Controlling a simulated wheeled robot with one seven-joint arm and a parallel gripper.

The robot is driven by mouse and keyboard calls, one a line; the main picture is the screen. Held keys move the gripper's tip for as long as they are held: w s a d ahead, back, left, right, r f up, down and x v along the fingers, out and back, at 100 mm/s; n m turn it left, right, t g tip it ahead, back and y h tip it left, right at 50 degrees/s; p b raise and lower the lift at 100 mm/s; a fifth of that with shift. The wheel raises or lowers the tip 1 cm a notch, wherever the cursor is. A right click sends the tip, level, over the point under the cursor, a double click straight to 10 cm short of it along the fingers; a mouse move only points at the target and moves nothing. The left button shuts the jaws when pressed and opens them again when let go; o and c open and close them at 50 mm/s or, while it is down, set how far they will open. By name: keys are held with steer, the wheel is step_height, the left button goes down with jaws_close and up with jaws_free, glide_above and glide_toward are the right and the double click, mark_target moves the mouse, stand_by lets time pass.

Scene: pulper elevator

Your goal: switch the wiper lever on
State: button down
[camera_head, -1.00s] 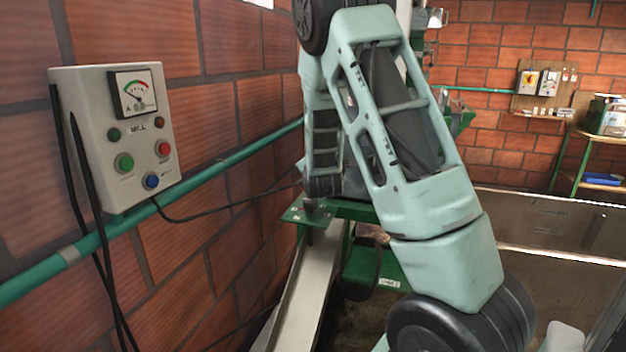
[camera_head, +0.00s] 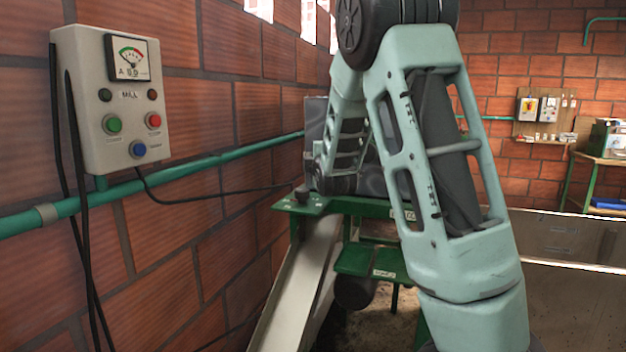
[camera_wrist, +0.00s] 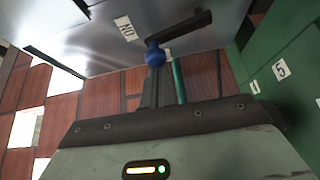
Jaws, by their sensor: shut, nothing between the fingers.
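In the wrist view, the wiper lever shows as a dark bar (camera_wrist: 185,27) with a blue knob (camera_wrist: 154,55) at its lower left end. It lies in front of a grey metal surface. A white label (camera_wrist: 125,28) beside it reads "ON" turned upside down. My gripper (camera_wrist: 153,72) is shut and empty. Its fingertips appear right at the blue knob; I cannot tell whether they touch it. In the head view, my arm covers the middle, and the gripper and lever cannot be made out.
A grey control box (camera_head: 112,100) with a dial and buttons hangs on the brick wall at the left. A green pipe (camera_head: 190,178) runs below it. A pale chute (camera_head: 295,290) and green machine frame (camera_head: 345,207) stand ahead. A green panel (camera_wrist: 285,70) is right in the wrist view.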

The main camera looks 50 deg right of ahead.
steer(key=shift+s+d+r+m+t+h+b, duration=0.15)
steer(key=shift+s+m+h+b, duration=0.1)
steer(key=shift+m+b, duration=0.4)
steer(key=shift+s+d+f+m+t+h+b, duration=0.15)
steer(key=shift+s+m+h+b, duration=0.15)
steer(key=shift+b, duration=0.65)
steer(key=shift+r, duration=0.2)
steer(key=shift+a, duration=0.1)
